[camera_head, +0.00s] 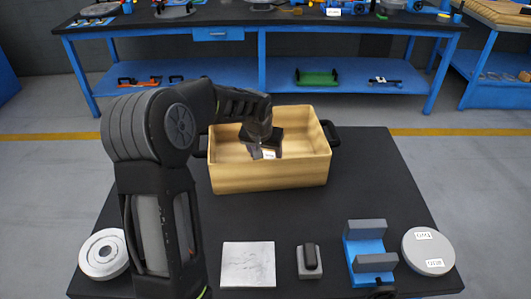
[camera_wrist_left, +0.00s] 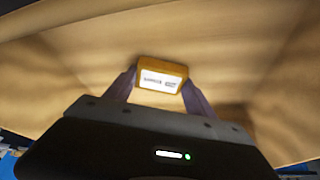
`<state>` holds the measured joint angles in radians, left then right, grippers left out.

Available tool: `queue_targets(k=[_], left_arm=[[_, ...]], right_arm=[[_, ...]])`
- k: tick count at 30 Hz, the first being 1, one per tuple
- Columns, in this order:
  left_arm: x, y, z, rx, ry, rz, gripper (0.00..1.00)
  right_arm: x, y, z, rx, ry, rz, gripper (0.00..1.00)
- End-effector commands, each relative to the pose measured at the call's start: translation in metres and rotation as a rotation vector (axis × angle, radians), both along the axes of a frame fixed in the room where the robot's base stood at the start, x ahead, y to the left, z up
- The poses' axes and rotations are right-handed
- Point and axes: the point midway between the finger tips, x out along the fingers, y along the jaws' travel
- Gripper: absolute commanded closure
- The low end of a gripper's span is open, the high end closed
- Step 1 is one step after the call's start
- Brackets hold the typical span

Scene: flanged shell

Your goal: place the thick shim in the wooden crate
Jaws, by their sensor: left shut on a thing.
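The wooden crate (camera_head: 270,178), a light-wood box with dark side handles, stands on the black table. My left gripper (camera_head: 262,150) reaches down inside the crate's opening. In the left wrist view my left gripper (camera_wrist_left: 162,88) is shut on a small orange block with a white label, taken to be the thick shim (camera_wrist_left: 162,72). The crate's inner wood (camera_wrist_left: 215,45) surrounds it in that view. In the head view the gripper hides most of the block. I cannot tell whether the block touches the crate floor. My right gripper is not in view.
Along the table's front lie a round metal ring (camera_head: 104,254), a pale square plate (camera_head: 248,264), a small grey block with a dark top (camera_head: 310,261), a blue and grey fixture (camera_head: 368,252) and a grey labelled disc (camera_head: 428,250). Table right of the crate is clear.

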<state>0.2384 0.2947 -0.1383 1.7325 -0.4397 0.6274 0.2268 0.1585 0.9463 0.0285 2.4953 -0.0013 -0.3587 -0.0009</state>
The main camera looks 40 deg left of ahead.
Motion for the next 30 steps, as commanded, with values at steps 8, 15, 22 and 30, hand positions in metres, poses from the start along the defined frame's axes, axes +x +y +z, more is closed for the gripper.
queue_targets(k=[8,15,22,30], left_arm=[[0.0002,0.0000,-0.0019,0.000,-0.001,0.000,0.86],[-0.0001,0.0000,-0.0029,0.000,0.000,0.000,0.23],[-0.0001,-0.0001,-0.0028,0.000,0.001,0.000,0.15],[-0.0009,-0.0006,0.0044,0.000,-0.001,0.000,0.15]], right_arm=[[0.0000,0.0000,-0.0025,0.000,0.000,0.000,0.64],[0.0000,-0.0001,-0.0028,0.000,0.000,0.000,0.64],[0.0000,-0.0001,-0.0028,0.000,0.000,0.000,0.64],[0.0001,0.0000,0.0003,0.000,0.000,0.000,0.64]])
